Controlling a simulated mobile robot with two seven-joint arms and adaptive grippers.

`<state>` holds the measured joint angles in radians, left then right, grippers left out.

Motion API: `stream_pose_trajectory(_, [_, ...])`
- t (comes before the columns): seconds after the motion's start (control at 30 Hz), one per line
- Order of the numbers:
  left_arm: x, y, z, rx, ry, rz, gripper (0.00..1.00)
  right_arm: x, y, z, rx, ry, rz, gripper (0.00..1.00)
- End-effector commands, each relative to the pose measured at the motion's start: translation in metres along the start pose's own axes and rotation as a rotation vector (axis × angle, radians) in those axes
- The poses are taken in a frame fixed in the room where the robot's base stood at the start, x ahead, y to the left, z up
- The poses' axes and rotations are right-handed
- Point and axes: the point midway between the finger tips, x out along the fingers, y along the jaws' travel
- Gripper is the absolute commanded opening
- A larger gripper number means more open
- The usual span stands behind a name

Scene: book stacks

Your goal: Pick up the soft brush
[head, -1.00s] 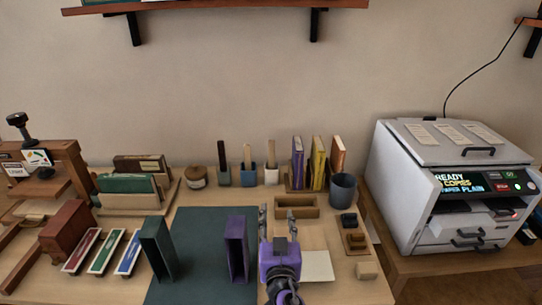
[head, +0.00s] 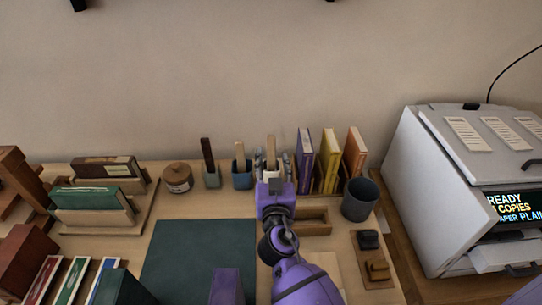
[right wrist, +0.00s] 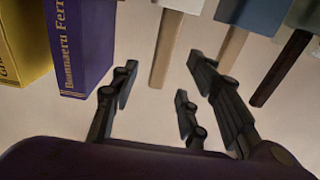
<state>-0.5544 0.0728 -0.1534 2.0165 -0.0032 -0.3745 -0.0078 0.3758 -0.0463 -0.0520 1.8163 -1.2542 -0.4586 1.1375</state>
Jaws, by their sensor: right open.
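Three upright handles stand in small cups at the back of the table. One is a dark handle (head: 206,153) in a grey-green cup (head: 212,181). One is a light wooden handle (head: 239,152) in a blue cup (head: 242,181). The third is a pale wooden handle (head: 271,146) in a light cup (right wrist: 187,4). I cannot tell by look which is the soft brush; bristles are hidden. My right gripper (head: 272,163) is open in front of the third handle. In the right wrist view, this handle (right wrist: 165,48) lies between the spread fingertips (right wrist: 163,75). My left gripper is out of view.
Upright books (head: 328,160) stand close right of my right gripper. A grey-blue cup (head: 360,200) and a wooden tray (head: 313,222) are nearby. A lidded jar (head: 177,178) stands left of the cups. A dark green mat (head: 190,255) covers the table's middle.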

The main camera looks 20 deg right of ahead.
Motion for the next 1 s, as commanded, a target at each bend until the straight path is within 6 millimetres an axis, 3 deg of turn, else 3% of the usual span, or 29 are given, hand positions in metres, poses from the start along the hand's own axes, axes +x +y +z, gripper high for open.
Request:
stream_pose_trajectory(0.4, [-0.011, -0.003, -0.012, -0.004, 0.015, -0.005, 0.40, 0.057, -0.002, 0.000, -0.002, 0.005, 0.001, 0.42])
stream_pose_trajectory(0.73, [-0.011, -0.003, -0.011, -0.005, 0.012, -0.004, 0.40, 0.065, -0.002, 0.004, 0.000, 0.001, 0.001, 0.42])
stream_pose_trajectory(1.0, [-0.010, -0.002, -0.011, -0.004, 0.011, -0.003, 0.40, 0.064, -0.002, 0.003, 0.000, 0.001, 0.001, 0.08])
